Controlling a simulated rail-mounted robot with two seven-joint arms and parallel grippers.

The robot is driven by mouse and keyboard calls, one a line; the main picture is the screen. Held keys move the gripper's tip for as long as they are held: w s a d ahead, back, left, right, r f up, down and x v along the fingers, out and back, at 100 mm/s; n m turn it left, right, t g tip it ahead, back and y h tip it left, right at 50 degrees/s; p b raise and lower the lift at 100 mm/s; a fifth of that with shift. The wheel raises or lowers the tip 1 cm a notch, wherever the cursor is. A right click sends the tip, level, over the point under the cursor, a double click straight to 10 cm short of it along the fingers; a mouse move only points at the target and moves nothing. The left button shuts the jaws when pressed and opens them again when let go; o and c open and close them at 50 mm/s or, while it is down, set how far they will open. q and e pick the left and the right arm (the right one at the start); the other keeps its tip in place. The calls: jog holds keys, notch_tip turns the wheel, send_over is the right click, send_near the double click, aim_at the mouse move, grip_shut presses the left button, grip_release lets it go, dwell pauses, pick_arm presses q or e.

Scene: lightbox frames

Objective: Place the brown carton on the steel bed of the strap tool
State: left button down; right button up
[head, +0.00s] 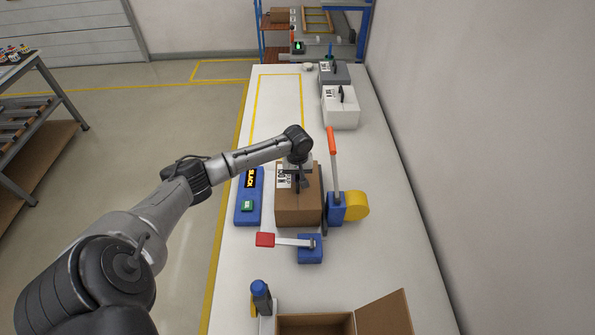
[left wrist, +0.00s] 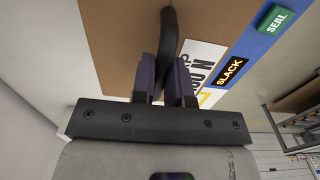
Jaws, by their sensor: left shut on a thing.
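The brown carton (head: 299,208) has a white printed label and a dark loop handle, which shows in the left wrist view (left wrist: 169,40). My left gripper (head: 297,176) is above the carton's far part, its fingers (left wrist: 165,85) shut on the handle. The carton is between the strap tool's blue panel (head: 248,198), marked SLACK with a green SEAL button, and its blue block with a yellow reel (head: 354,206). The carton hides most of the steel bed; I cannot tell whether it touches it. My right gripper is out of view.
An orange-handled lever (head: 332,142) stands right of the carton, and a red-handled lever (head: 266,240) lies in front. White (head: 341,112) and grey (head: 335,75) cartons stand farther back. An open box (head: 385,314) and a blue-topped tool (head: 261,292) are at the front.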

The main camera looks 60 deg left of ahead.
pick_arm(q)
jog(key=shift+w+r, duration=0.1)
jog(key=c, duration=1.5)
grip_release()
jog(key=o, duration=0.4)
notch_tip(320, 180, up, 12)
